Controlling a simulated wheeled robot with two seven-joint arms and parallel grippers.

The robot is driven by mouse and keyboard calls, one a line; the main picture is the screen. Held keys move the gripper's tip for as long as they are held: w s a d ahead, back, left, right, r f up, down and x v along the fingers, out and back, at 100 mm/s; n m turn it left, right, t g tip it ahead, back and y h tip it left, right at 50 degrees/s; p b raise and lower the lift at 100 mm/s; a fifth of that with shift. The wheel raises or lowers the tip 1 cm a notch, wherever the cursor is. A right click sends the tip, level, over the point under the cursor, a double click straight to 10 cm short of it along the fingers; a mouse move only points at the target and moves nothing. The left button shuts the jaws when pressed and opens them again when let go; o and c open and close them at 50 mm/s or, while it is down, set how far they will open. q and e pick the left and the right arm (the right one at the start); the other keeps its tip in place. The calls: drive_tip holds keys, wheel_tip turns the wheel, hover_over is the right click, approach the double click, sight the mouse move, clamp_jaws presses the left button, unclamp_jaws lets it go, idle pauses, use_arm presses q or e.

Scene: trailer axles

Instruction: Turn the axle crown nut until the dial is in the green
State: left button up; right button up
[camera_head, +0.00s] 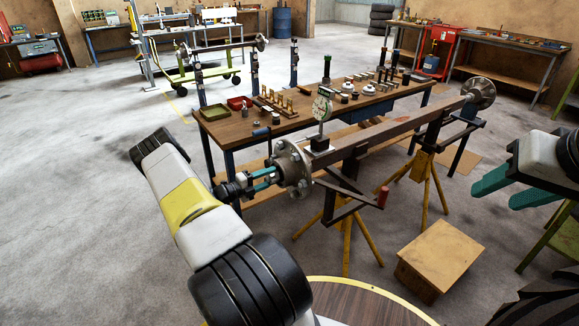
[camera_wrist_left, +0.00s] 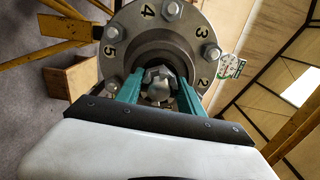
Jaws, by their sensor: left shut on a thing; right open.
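The trailer axle (camera_head: 375,134) is a long square beam on yellow stands, with a round hub flange (camera_head: 292,168) at its near left end. In the left wrist view the hub flange (camera_wrist_left: 115,33) shows numbered bolts around its face. My left gripper (camera_head: 268,178) has its teal fingers at the hub's centre, shut on the crown nut (camera_wrist_left: 158,84). The dial (camera_head: 321,108) stands on the axle just behind the hub; it also shows at the right in the left wrist view (camera_wrist_left: 230,66). Its needle and green zone are too small to read. My right gripper (camera_head: 510,187) is open and empty at the right.
A wooden workbench (camera_head: 228,131) with trays, sockets and tools stands behind the axle. A wooden box (camera_head: 440,258) sits on the floor below it. A round wooden tabletop (camera_head: 365,303) is at the bottom. Open floor lies to the left.

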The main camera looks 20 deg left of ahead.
use_arm(q)
drive_tip(key=shift+a+n, duration=0.1)
drive_tip(key=shift+n, duration=0.2)
drive_tip(key=o, duration=1.3)
drive_tip(key=shift+v, duration=3.9)
